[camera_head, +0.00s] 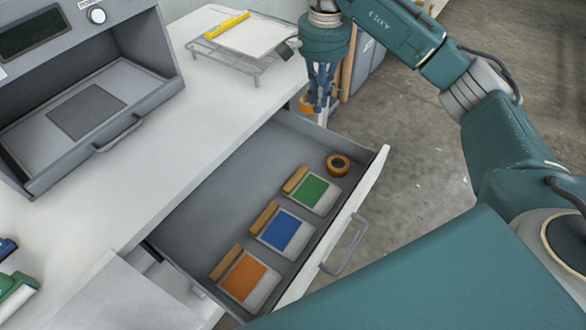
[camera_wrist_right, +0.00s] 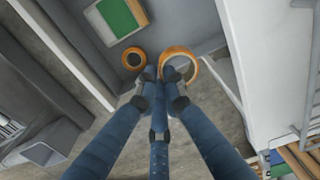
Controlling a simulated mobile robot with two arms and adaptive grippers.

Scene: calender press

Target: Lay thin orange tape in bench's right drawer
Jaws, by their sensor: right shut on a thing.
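My right gripper (camera_head: 319,100) is shut on the thin orange tape (camera_head: 306,105), just beyond the far end of the open drawer (camera_head: 215,165) in the head view. In the right wrist view my right fingertips (camera_wrist_right: 161,75) close on the rim of this tape (camera_wrist_right: 180,51), a wide ring with an open middle. The fingers hide part of it. A second, smaller orange tape roll (camera_head: 338,165) with a dark middle lies in the drawer's far right corner; it also shows in the wrist view (camera_wrist_right: 124,58). My left gripper is not in view.
The drawer also holds wood-handled pads with green (camera_head: 313,188), blue (camera_head: 280,229) and orange (camera_head: 243,277) faces along its front. Its back half is bare. A wire rack (camera_head: 230,62) and a grey press (camera_head: 75,115) stand on the white bench (camera_head: 170,140).

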